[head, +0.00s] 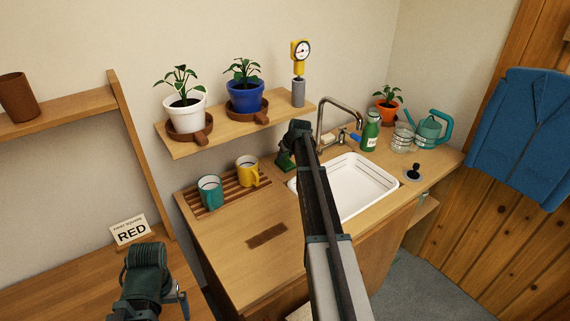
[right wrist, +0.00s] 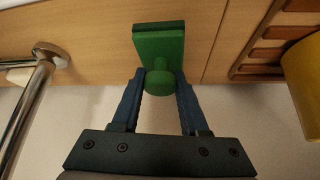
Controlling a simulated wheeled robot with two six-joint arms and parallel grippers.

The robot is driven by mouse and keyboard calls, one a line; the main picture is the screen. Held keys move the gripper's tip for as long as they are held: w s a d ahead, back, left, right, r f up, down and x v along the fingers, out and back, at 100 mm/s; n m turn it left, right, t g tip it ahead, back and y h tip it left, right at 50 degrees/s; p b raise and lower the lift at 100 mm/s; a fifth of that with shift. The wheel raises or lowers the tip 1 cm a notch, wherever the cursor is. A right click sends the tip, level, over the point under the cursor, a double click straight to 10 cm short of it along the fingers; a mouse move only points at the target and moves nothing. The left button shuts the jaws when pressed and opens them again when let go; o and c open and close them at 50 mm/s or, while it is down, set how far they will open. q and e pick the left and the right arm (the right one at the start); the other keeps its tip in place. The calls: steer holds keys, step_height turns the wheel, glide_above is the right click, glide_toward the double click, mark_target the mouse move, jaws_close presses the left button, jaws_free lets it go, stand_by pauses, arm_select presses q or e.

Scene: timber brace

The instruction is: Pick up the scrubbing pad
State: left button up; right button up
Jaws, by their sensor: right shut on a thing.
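The scrubbing pad (right wrist: 158,44) is a green block with a round knob on it. In the head view it shows as a small green shape (head: 285,161) at the back of the counter, left of the sink. My right gripper (right wrist: 160,84) is shut on its knob, one finger on each side. I cannot tell whether the pad touches the counter. My left arm shows at the bottom left of the head view; its fingers (head: 182,297) are barely visible, so I cannot tell their state.
The faucet (head: 338,115) and white sink (head: 357,190) lie right of the pad. A yellow mug (head: 247,171) and teal mug (head: 210,192) stand on the slatted rack (head: 184,205) to its left. A shelf (head: 183,148) with potted plants hangs above. The front counter is mostly clear.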

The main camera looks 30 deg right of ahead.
jaws_close()
steer(key=shift+s+r+p, duration=0.3)
steer(key=shift+r+p, duration=0.1)
steer(key=shift+r, duration=0.05)
steer(key=s+r+p, duration=0.3)
steer(key=s, duration=0.3)
steer(key=s+a+r+p, duration=0.1)
steer(key=s+r+p, duration=0.3)
steer(key=s, duration=0.3)
steer(key=shift+s+a, duration=0.15)
steer(key=shift+a, duration=0.15)
